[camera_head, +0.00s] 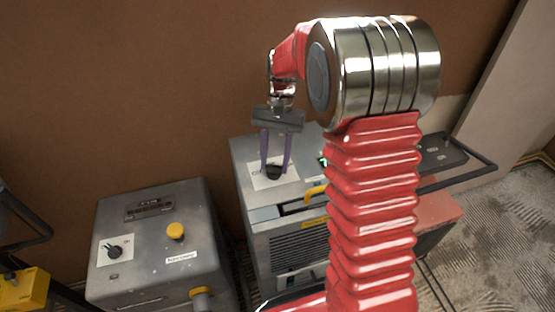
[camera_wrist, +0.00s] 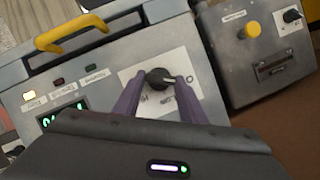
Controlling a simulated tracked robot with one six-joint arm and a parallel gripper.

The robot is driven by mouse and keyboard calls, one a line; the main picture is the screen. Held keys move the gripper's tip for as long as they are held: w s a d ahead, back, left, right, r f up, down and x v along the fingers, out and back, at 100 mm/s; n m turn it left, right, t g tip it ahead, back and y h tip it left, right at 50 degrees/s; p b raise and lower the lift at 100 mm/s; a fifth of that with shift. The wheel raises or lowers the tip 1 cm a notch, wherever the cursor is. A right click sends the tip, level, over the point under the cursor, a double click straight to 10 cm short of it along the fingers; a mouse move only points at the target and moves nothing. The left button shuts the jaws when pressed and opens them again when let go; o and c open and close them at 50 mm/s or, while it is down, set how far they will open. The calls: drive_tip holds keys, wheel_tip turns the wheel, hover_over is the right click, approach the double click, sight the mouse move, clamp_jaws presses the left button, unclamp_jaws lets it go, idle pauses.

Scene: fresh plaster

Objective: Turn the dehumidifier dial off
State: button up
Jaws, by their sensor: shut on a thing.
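The dehumidifier (camera_head: 240,152) is a grey metal unit with a yellow handle, standing at the middle under my arm. Its black round dial (camera_head: 274,173) sits on a white label plate, also seen in the wrist view (camera_wrist: 158,78). My gripper (camera_head: 275,167) reaches down with its two purple fingers on either side of the dial and is shut on it. In the wrist view a pale pointer mark on the dial points to the right. The lettering on the plate (camera_wrist: 185,92) is partly covered by the fingers and too blurred to read surely.
A second grey box (camera_head: 155,245) with a black knob (camera_head: 113,251) and yellow button (camera_head: 176,231) stands to the left. The dehumidifier panel has a lit lamp (camera_wrist: 29,95), darker lamps and a green display (camera_wrist: 66,116). The brown wall (camera_head: 130,90) is close behind.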

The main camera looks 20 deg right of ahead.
drive_tip(key=shift+a, duration=0.15)
drive_tip(key=o, duration=1.1)
drive_tip(key=shift+c, duration=0.2)
drive_tip(key=v, duration=1.3)
drive_tip(key=shift+w+r, duration=0.2)
drive_tip(key=shift+r, duration=0.1)
drive_tip(key=shift+w, duration=0.1)
